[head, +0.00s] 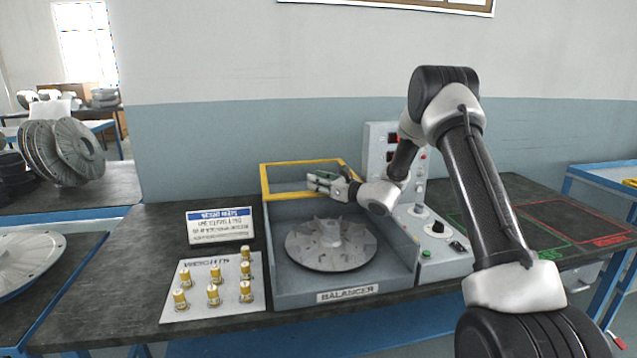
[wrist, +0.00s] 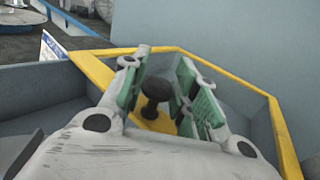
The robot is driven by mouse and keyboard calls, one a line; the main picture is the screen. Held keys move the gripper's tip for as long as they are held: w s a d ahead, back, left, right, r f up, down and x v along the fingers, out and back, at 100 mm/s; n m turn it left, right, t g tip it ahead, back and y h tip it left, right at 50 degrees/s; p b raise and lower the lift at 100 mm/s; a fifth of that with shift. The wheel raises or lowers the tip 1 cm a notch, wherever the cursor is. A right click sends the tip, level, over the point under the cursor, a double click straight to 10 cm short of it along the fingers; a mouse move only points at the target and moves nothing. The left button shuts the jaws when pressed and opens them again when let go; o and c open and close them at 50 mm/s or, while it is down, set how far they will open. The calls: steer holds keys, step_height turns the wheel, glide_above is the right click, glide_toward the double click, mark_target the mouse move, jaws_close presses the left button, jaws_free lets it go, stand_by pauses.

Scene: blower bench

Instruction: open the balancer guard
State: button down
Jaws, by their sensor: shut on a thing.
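The balancer (head: 350,293) is a grey open-topped box on the bench. Its guard (head: 300,162) has a yellow frame and shows raised over the rear of the box; its exact angle is hard to tell. The yellow frame also spans the wrist view (wrist: 180,52). My gripper (head: 322,182) is at the guard's front edge. In the wrist view, its green-padded fingers (wrist: 160,92) are on both sides of a black knob (wrist: 156,88) on a yellow tab, shut on it. A finned grey rotor (head: 330,243) lies uncovered in the box.
A control panel (head: 437,228) with knobs and buttons adjoins the box's right side. A weights board (head: 212,287) with several brass-coloured weights and a sign (head: 220,225) stand at left. Green and red marked areas (head: 575,222) at right are clear.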

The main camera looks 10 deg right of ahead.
steer(key=shift+w, duration=0.25)
steer(key=c, duration=1.1)
jaws_free()
steer(key=v, duration=1.2)
steer(key=shift+s, duration=0.1)
